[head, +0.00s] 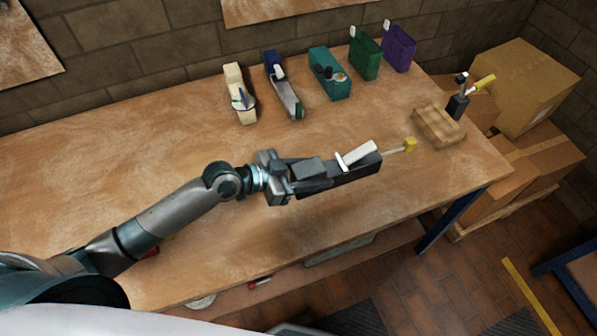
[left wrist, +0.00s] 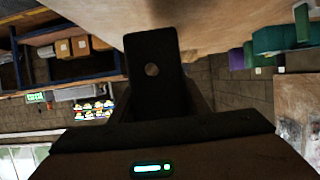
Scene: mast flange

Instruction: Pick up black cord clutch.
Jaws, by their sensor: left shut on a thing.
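My left gripper (head: 312,178) is shut on a long dark body with a white lever on top, which looks like the black cord clutch (head: 352,176). The clutch points right, over the front right part of the workbench; I cannot tell its height above the top. In the left wrist view a dark plate with a round hole (left wrist: 152,70) stands straight out from the gripper, apparently part of the clutch. The fingers partly hide its near end. My right gripper is not in view.
Cream (head: 239,95), blue (head: 284,85), teal (head: 329,75), green (head: 365,55) and purple (head: 399,50) units line the back of the workbench (head: 130,130). A yellow-tipped rod (head: 409,146) shows beyond the clutch. A wooden block (head: 438,126) stands at the right end, near cardboard boxes (head: 530,85).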

